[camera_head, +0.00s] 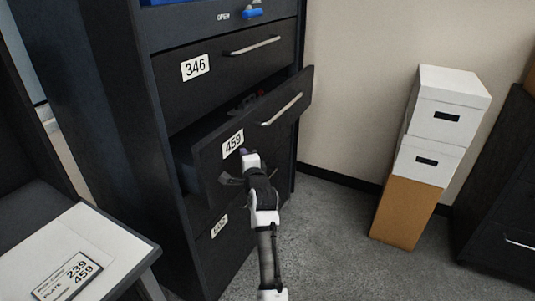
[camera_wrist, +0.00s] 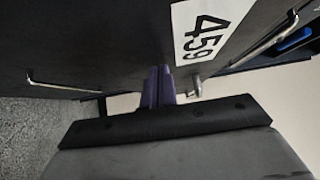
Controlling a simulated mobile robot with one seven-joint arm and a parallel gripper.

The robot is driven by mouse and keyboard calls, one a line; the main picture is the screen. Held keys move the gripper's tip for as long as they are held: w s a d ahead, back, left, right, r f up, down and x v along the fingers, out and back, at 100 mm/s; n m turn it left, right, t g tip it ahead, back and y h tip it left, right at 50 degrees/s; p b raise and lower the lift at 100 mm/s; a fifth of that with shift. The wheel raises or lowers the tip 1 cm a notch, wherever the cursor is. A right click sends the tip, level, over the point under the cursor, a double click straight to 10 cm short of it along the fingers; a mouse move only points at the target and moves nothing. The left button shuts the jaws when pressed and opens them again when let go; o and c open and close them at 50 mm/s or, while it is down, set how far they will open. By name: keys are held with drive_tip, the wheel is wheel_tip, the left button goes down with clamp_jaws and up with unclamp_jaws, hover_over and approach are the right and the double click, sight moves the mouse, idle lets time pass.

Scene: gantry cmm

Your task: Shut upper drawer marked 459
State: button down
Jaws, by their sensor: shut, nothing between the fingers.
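The drawer marked 459 (camera_head: 208,160) stands pulled out of the dark cabinet, with a gap above its front showing some contents inside. Its white 459 label (camera_head: 233,143) is on the left of the front, and its bar handle (camera_head: 282,110) is on the right. My gripper (camera_head: 246,155) is at the drawer front, just below the label. In the wrist view its purple fingers (camera_wrist: 158,88) are together and empty, pointing at the dark front beside the 459 label (camera_wrist: 208,28). I cannot tell whether the fingertips touch the front.
The drawer marked 346 (camera_head: 222,68) above is closed. Another labelled drawer (camera_head: 219,227) sits below, partly hidden by my arm. A table with a plate sheet (camera_head: 70,278) is at left. Stacked boxes (camera_head: 430,155) stand at right. Carpet (camera_head: 335,215) between is clear.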

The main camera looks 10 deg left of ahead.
drive_tip(key=w+a, duration=0.1)
drive_tip(key=a, duration=0.2)
drive_tip(key=w+a+p, duration=0.1)
drive_tip(key=a, duration=0.3)
drive_tip(key=w+a, duration=0.1)
drive_tip(key=a, duration=0.2)
drive_tip(key=shift+w+a, duration=0.15)
drive_tip(key=shift+a, duration=0.1)
drive_tip(key=shift+a+r, duration=0.15)
drive_tip(key=shift+a, duration=0.1)
drive_tip(key=shift+a+r, duration=0.1)
drive_tip(key=shift+a, duration=0.05)
